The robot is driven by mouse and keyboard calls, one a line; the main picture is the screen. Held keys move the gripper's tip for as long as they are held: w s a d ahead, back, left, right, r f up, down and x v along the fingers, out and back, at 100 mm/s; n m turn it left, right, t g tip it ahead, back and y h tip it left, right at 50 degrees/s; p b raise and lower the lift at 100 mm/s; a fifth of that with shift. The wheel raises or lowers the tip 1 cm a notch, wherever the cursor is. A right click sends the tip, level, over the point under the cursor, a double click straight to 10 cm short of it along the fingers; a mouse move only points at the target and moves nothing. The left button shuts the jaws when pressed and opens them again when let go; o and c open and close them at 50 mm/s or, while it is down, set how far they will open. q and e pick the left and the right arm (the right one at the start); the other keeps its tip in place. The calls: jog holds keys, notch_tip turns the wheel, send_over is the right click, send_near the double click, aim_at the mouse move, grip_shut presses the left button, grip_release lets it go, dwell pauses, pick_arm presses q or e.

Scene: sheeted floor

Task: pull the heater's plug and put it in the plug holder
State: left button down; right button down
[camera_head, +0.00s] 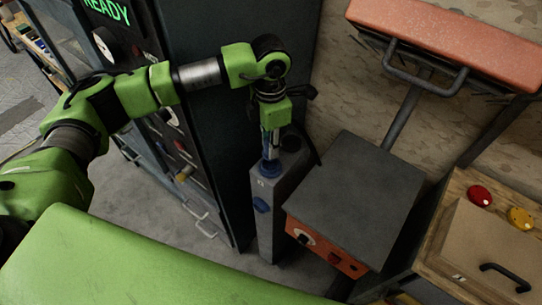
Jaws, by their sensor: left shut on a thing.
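My left gripper (270,132) points down over the top of a narrow grey post (288,190). It is shut on a blue plug (269,167), of which only the lower part shows below the fingers. The plug is at the post's top face; I cannot tell whether it is seated in it or just above it. A dark round part (291,142) sits beside it on the post, and a blue fitting (262,205) is on the post's front. The heater seems to be the orange-red unit (455,40) on a stand. I cannot identify the plug holder. My right gripper is out of view.
A dark cabinet (222,130) stands close left of the post. A dark-topped box with an orange control panel (326,247) stands close right. A wooden bench (445,235) with red and yellow buttons is at far right. Grey floor shows at lower left.

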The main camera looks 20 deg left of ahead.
pick_arm(q)
jog(key=shift+r, duration=0.15)
jog(key=shift+r+p, duration=0.75)
jog(key=shift+r, duration=1.15)
